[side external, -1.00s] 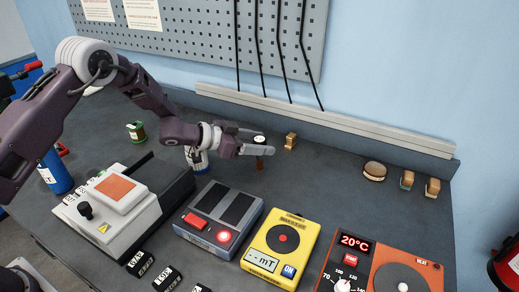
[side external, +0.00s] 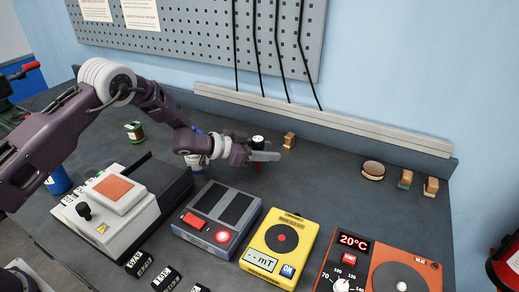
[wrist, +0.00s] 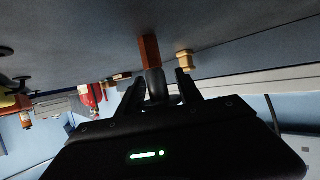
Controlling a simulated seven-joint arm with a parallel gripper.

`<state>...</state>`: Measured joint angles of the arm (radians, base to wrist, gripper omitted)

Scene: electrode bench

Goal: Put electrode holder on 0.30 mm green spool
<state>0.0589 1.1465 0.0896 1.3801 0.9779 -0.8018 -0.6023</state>
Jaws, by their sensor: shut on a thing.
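The electrode holder (side external: 258,139) has a dark body with a pale top and a reddish-brown lower part. It stands upright toward the back of the bench, and its lower part is partly hidden by a finger. My gripper (side external: 262,153) is shut on it. In the wrist view, the holder's brown end (wrist: 149,50) and dark body show between the fingers of my gripper (wrist: 160,87). The green spool (side external: 134,131) sits well to the left on the bench, behind the white instrument. Its label is too small to read.
A small tan block (side external: 289,140) stands close to the right of my gripper. A blue-grey box (side external: 218,215), a yellow meter (side external: 281,245) and a white instrument (side external: 105,205) stand in front.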

